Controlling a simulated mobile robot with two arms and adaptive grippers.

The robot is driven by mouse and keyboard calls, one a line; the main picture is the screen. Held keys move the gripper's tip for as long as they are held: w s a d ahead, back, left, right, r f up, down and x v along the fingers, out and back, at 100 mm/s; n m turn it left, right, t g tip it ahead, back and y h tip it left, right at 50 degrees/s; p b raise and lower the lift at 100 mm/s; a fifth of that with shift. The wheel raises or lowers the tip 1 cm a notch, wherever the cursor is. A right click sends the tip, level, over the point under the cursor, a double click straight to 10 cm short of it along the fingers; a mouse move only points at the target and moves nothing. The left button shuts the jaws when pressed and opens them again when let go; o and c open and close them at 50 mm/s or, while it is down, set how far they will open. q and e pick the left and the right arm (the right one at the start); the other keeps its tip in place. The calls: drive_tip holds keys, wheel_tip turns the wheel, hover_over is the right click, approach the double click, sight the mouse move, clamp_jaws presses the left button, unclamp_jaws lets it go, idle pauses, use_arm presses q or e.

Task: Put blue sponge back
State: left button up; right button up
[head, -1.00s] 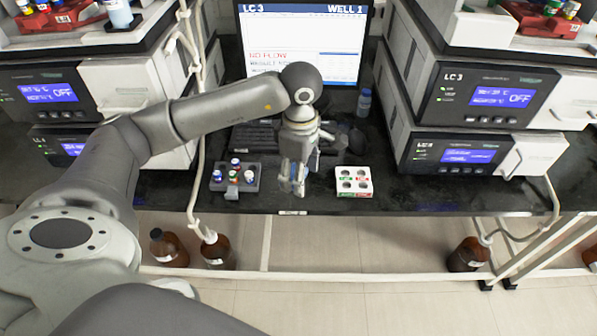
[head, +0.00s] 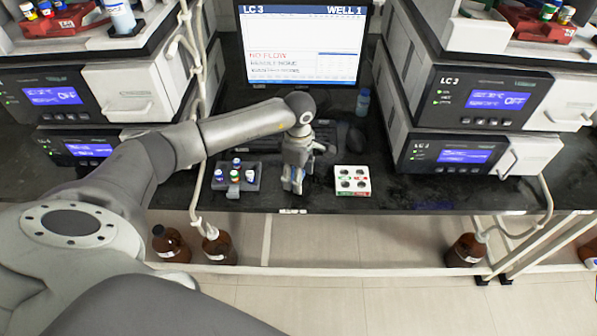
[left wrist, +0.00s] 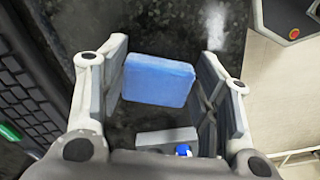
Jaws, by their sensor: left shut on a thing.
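The blue sponge (left wrist: 158,80) is a soft blue block. In the left wrist view it sits between the two fingers of my left gripper (left wrist: 160,92), which is shut on it. In the head view my left gripper (head: 293,188) points down over the front part of the dark bench, between a grey vial rack and a white block with holes. Only a little blue shows between its fingers there, and most of the sponge is hidden. My right gripper is not in view.
The grey vial rack (head: 218,184) with several capped vials is left of my gripper; the white holed block (head: 340,187) is right. Behind are a keyboard (head: 237,139) and monitor (head: 304,45). Instrument stacks (head: 468,98) flank the bench. Brown bottles (head: 219,247) stand below.

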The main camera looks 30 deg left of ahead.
use_arm(q)
drive_tip(key=shift+f, duration=0.1)
drive_tip(key=o, duration=0.9)
drive_tip(key=shift+r, duration=0.25)
wheel_tip(320, 180, up, 12)
drive_tip(key=b, duration=0.2)
drive_tip(key=shift+f, duration=0.1)
